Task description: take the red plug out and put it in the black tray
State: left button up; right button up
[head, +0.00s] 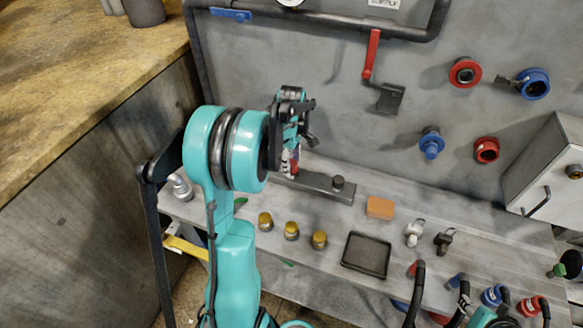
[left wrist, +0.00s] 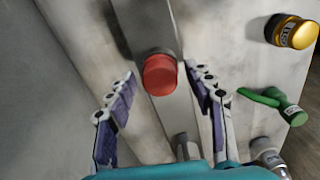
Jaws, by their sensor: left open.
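The red plug (left wrist: 161,76) stands in a long grey bar (head: 316,185) on the bench and shows its round top in the left wrist view. My left gripper (left wrist: 160,80) is open, with one finger on each side of the plug and a visible gap on both sides. In the head view my left gripper (head: 291,163) is over the left end of the bar and mostly hides the plug. The black tray (head: 345,264) lies on the bench to the right, near its front edge, and looks empty.
An orange block (head: 380,208) lies behind the tray. A dark knob (head: 338,182) stands on the bar's right end. A green item (left wrist: 276,101) lies beside the bar. Hoses (head: 415,290) rise at front right.

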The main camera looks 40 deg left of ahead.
pick_arm(q)
jog(key=m, duration=0.5)
jog(key=shift+m, duration=0.4)
jog(key=m, duration=0.5)
grip_shut()
jog(key=n, duration=0.4)
jog(key=shift+n, duration=0.5)
jog(key=shift+n, duration=1)
